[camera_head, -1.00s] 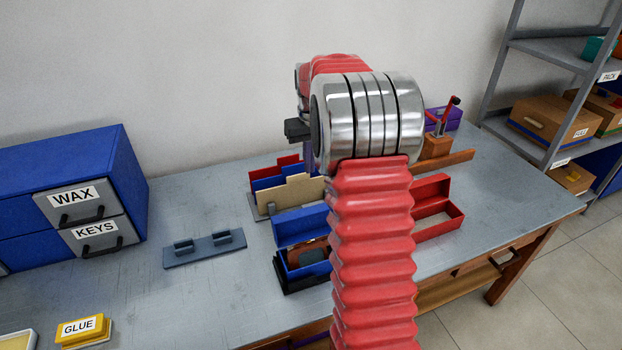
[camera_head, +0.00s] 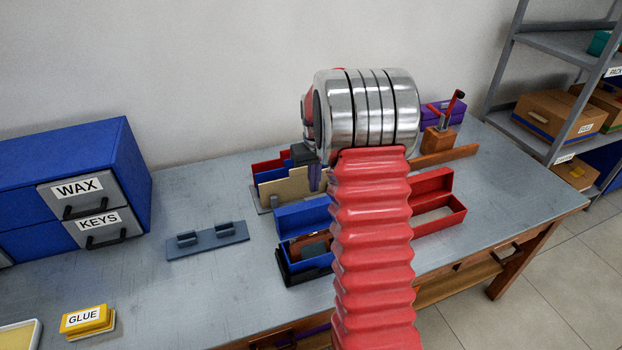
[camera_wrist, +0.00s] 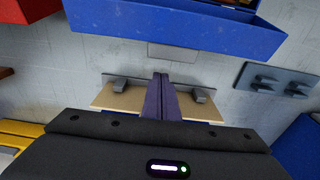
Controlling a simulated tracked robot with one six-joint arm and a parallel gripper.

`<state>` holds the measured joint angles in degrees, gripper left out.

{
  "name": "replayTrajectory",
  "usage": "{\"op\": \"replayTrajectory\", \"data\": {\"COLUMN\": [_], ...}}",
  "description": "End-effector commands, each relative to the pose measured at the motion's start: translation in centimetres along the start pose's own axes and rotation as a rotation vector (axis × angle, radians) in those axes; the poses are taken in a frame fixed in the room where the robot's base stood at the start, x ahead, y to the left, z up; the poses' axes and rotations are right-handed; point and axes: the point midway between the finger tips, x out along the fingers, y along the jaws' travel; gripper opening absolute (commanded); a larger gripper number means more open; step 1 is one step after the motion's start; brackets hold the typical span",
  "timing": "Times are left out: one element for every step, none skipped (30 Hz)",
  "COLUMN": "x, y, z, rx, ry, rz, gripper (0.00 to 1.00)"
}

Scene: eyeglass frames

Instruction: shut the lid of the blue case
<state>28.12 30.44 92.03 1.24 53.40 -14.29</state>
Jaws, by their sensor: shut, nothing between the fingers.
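The blue case (camera_head: 307,265) stands on the bench with its lid (camera_head: 303,214) raised at the back. Brown and grey contents show inside. My arm covers its right end. In the wrist view the back of the blue lid (camera_wrist: 172,30) spans the top, with a strip of the open case beyond. My gripper (camera_head: 315,185) is behind the lid, by the card rack. In the wrist view its dark fingers (camera_wrist: 160,78) are together and empty, with their tips apart from the lid in the picture. Their exact height is unclear.
The rack of upright cards (camera_head: 285,188) stands close behind the case. An open red box (camera_head: 440,222) is to its right. A grey holder (camera_head: 207,240) and blue drawers (camera_head: 75,185) are to the left, with free bench between. A yellow GLUE box (camera_head: 87,320) lies front left.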

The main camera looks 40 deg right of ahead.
Motion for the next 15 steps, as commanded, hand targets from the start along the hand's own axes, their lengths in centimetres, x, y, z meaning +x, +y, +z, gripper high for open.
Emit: {"op": "replayTrajectory", "data": {"x": [-0.2, -0.3, -0.4, -0.5, -0.5, -0.6, -0.7, -0.7, -0.7, -0.7, -0.7, -0.7, -0.7, -0.7, -0.7], "y": [0.0, 0.0, 0.0, 0.0, 0.0, 0.0, 0.0, 0.1, 0.1, 0.1, 0.1, 0.1, 0.1, 0.1, 0.1], "z": [0.5, 0.7, 1.0, 1.2, 1.4, 1.6, 1.7, 1.7, 1.8, 1.8, 1.9, 1.9, 1.9, 1.9, 1.9], "rx": [0.0, 0.0, 0.0, 0.0, 0.0, 0.0, 0.0, 0.0, 0.0, 0.0, 0.0, 0.0, 0.0, 0.001, 0.001], "ry": [0.001, 0.0, 0.0, 0.0, 0.0, 0.0, 0.0, 0.001, 0.001, 0.001, 0.001, 0.001, 0.001, 0.0, 0.0], "rz": [0.0, 0.0, 0.0, 0.0, 0.0, 0.0, 0.0, 0.0, 0.0, 0.0, 0.0, 0.0, 0.0, 0.0, 0.0], "gripper": [0.0, 0.0, 0.0, 0.0, 0.0, 0.0, 0.0, 0.0, 0.0, 0.0, 0.0, 0.0, 0.0, 0.0, 0.0]}}
